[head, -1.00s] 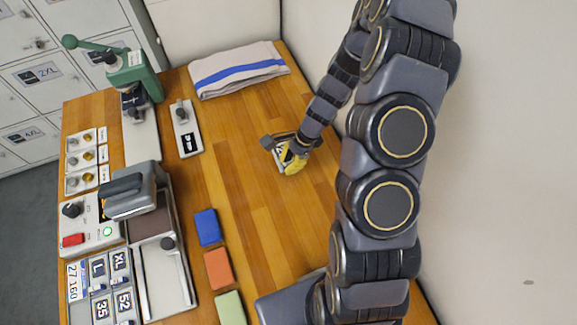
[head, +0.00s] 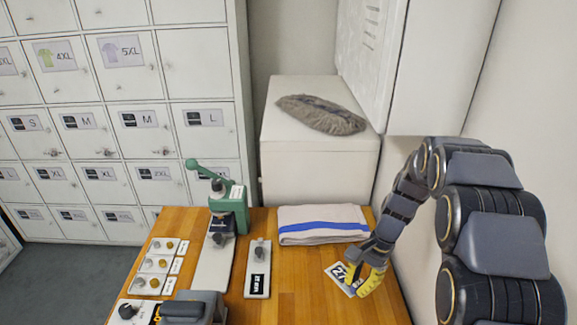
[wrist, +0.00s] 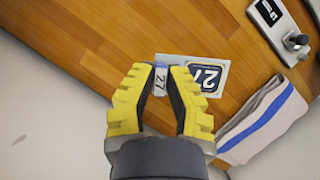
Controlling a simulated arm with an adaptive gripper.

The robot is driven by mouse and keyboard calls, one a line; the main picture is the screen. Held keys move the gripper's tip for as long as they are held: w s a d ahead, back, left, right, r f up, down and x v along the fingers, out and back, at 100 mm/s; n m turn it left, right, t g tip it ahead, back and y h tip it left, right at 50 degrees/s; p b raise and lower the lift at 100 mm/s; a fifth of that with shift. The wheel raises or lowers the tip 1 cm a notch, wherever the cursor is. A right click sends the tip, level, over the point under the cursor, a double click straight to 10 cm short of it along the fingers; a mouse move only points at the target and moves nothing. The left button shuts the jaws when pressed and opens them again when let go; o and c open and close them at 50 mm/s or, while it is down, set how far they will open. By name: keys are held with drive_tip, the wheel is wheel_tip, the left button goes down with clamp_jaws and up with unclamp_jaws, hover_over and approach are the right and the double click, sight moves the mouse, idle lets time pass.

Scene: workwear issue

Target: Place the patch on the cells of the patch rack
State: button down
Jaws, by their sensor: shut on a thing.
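The patch (head: 338,275) is a white piece with a dark blue square reading "27". It also shows in the wrist view (wrist: 216,76), with a narrow white end reading "27" between the finger pads. My gripper (head: 364,281) has yellow ribbed fingers and is shut on the patch near one end, low over the wooden table (head: 300,300) at its right side. The wrist view shows my gripper (wrist: 159,70) from behind, with the patch sticking out past the right finger. Whether the patch touches the table I cannot tell. The patch rack is outside both current views.
A folded towel with a blue stripe (head: 322,227) lies behind my gripper. A green press (head: 229,208), a knobbed plate (head: 257,275) and a panel of knobs (head: 157,266) stand to the left. A white cabinet (head: 320,165) and wall bound the back and right. Table beside the patch is clear.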

sight(334, 274)
drive_tip(key=w+a+r+n+g+h, duration=0.1)
drive_tip(key=w+a+r+n+h, duration=0.1)
drive_tip(key=r+n, duration=0.3)
drive_tip(key=w+a+r+n+g+h, duration=0.1)
drive_tip(key=a+r+n, duration=0.1)
drive_tip(key=r+n, duration=0.4)
drive_tip(key=shift+w+r+h, duration=0.35)
drive_tip(key=shift+r+h, duration=0.05)
drive_tip(key=shift+r, duration=0.2)
drive_tip(key=shift+s+d+f+n+t+h, duration=0.7)
drive_tip(key=shift+s+f+n, duration=0.7)
drive_tip(key=shift+f+n, duration=2.5)
drive_tip(key=shift+s+d+f+n+t+h, duration=0.7)
drive_tip(key=shift+s+f+n, duration=1.1)
drive_tip(key=shift+f, duration=3.7)
drive_tip(key=shift+s+d+f+n+t+h, duration=0.5)
drive_tip(key=shift+s+f+n+t+h, duration=0.45)
drive_tip(key=shift+f+n, duration=3.1)
drive_tip(key=shift+f+m, duration=0.65)
drive_tip(key=shift+f, duration=0.15)
